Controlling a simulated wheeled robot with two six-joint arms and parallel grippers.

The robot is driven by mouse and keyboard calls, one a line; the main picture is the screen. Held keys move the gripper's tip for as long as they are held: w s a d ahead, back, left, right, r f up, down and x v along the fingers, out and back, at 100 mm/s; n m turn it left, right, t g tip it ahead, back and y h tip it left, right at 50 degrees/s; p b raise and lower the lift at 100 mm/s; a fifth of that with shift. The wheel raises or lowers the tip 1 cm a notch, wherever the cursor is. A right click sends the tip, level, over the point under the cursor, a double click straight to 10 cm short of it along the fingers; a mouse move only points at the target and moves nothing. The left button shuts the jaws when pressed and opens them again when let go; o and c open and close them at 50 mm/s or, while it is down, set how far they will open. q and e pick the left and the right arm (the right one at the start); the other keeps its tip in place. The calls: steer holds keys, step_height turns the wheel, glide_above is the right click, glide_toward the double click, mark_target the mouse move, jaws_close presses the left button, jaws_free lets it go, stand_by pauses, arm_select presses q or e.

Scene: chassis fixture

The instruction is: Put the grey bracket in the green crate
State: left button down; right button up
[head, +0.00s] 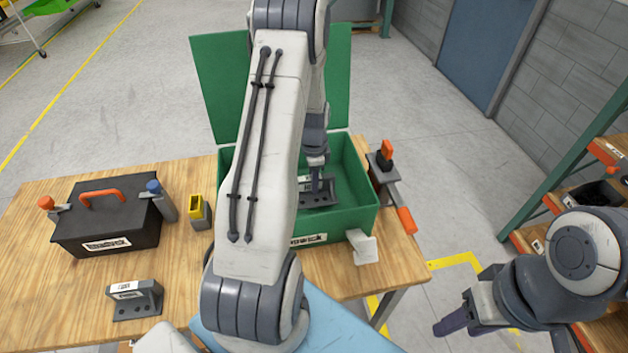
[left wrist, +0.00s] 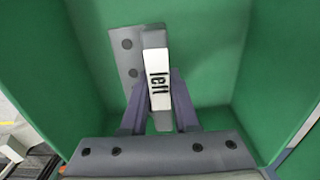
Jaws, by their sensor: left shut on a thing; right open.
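A grey bracket (head: 320,200) with a white label is inside the open green crate (head: 352,215). My left gripper (head: 318,186) reaches down into the crate and is shut on this bracket. In the left wrist view the fingers (left wrist: 160,112) pinch the bracket's upright, labelled wall, and its holed base plate (left wrist: 128,62) shows beside it. Green crate walls surround it. I cannot tell whether the bracket rests on the crate floor. A second grey bracket (head: 135,300) lies on the table at the front left. My right gripper (head: 462,313) is open and empty, off the table's right side.
The wooden table (head: 50,300) holds a black toolbox (head: 105,215) with an orange handle and a yellow-and-grey item (head: 197,211). Orange-and-grey tools (head: 383,165) stand right of the crate. The raised green lid (head: 222,85) is behind. A shelf rack (head: 560,200) stands at right.

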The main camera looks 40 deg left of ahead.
arm_select(q)
steer(key=shift+f, duration=0.15)
steer(key=c, duration=0.7)
jaws_free()
steer(key=shift+o, duration=0.2)
